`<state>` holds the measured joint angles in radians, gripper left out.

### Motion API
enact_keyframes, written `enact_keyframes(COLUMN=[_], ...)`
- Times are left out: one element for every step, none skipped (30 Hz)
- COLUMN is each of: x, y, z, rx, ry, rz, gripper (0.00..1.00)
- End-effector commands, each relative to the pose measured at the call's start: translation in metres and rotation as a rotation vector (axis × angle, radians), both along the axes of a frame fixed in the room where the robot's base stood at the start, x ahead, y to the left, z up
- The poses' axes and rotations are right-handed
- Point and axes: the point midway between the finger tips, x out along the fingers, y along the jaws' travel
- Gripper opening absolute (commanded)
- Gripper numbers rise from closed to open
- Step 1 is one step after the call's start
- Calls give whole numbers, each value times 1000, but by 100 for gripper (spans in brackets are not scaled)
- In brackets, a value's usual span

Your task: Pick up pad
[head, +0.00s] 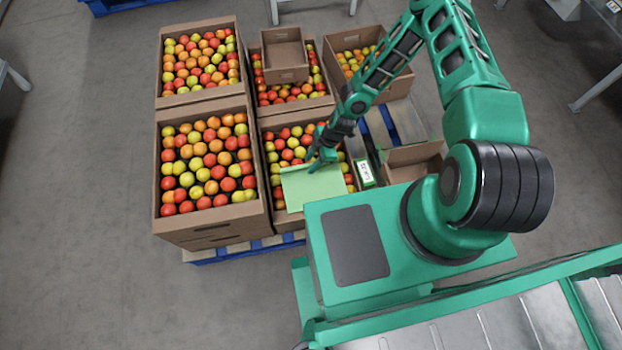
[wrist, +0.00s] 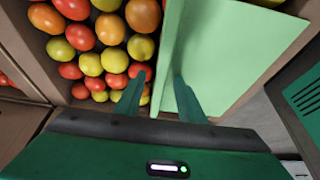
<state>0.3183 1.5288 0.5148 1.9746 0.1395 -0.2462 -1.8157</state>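The pad is a light green sheet (head: 312,188) lying over tomatoes in the front middle carton (head: 290,222). My gripper (head: 318,160) is at the pad's far edge in the head view. In the wrist view, the pad (wrist: 232,55) fills the upper right, with a narrow upright-looking strip along its left side. The fingers of my gripper (wrist: 158,88) are apart there. The left finger is over tomatoes and the right finger is over the pad, with the pad's edge between them. I cannot tell whether either finger touches it.
Tomato-filled cartons stand left (head: 212,215) and behind, on blue pallets. An empty small carton (head: 285,72) sits on the back middle one. A small green-and-white box (head: 365,172) stands right of the pad. A metal conveyor (head: 480,325) is at lower right. Floor at left is clear.

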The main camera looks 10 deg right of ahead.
Motion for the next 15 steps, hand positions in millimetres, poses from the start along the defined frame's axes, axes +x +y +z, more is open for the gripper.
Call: enact_keyframes(x=[0,0,0,0,0,0,0,0,0,0,0,0,0,0,0], y=[1,1,1,1,1,1,1,1,1,1,1,1,1,1,1], z=[-2,-2,-3,-3,-2,-2,-2,-2,-2,-2,-2,-2,-2,-2,-2], rx=[0,0,0,0,0,0,0,0,0,0,0,0,0,0,1], ry=[0,0,0,0,0,0,0,0,0,0,0,0,0,0,0], rz=[0,0,0,0,0,0,0,0,0,0,0,0,0,0,0], gripper=[36,36,36,36,36,36,36,36,31,24,17,7,0,0,0])
